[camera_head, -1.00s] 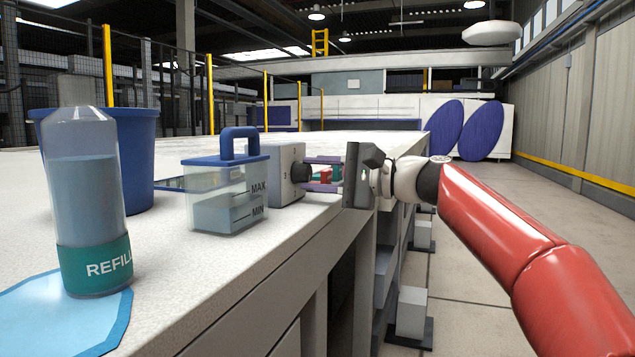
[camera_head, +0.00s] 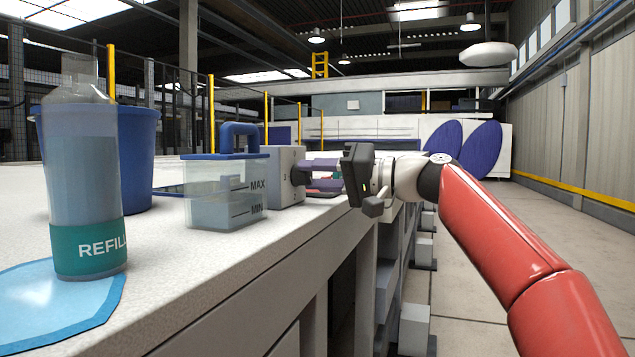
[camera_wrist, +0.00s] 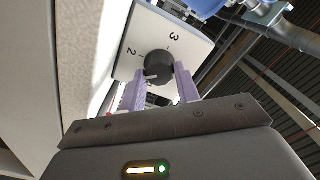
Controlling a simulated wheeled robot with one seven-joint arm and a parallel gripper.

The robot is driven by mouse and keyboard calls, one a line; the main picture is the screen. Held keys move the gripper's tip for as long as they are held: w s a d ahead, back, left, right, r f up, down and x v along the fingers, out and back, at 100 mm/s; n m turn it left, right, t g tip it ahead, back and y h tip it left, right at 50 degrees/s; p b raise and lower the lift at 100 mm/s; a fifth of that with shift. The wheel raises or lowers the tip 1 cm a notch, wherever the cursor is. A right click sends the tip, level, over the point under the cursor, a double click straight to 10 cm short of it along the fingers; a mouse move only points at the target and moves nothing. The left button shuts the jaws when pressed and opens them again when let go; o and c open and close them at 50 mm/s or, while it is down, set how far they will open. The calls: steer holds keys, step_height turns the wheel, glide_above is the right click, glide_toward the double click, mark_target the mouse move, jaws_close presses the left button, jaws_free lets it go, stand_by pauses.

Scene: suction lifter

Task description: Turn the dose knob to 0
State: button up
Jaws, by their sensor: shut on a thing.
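The dose knob (camera_wrist: 157,63) is a round black knob on the pale face of a box (camera_wrist: 125,62). The numbers 2 and 3 show on that face in the wrist view. A short white mark shows on the knob's near edge, toward the lower left. My gripper (camera_wrist: 160,74) has its two purple fingers on either side of the knob and is shut on it. In the head view my gripper (camera_head: 302,172) reaches the box (camera_head: 287,178) from the right. The rest of the dial, with any 0, is hidden or out of view.
A clear tank (camera_head: 228,205) with a blue lid and MAX and MIN marks stands against the box. A REFILL bottle (camera_head: 85,200) on a blue mat (camera_head: 60,305) and a blue bucket (camera_head: 139,165) are at left. The counter's edge runs below my gripper.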

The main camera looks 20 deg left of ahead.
steer(key=n+b, duration=0.1)
steer(key=n, duration=0.2)
steer(key=shift+f+n, duration=0.1)
steer(key=shift+n, duration=0.2)
steer(key=n, duration=0.3)
steer(key=shift+n+b, duration=0.3)
steer(key=shift+b, duration=0.05)
steer(key=n, duration=0.3)
steer(key=shift+s+a+n+b, duration=0.1)
steer(key=shift+n+b, duration=0.2)
steer(key=shift+n, duration=0.1)
steer(key=n, duration=0.3)
steer(key=shift+n, duration=0.3)
steer(key=n, duration=0.3)
steer(key=shift+n+b, duration=0.3)
steer(key=shift+b, duration=0.05)
steer(key=n, duration=0.3)
steer(key=shift+n, duration=0.3)
steer(key=n, duration=0.6)
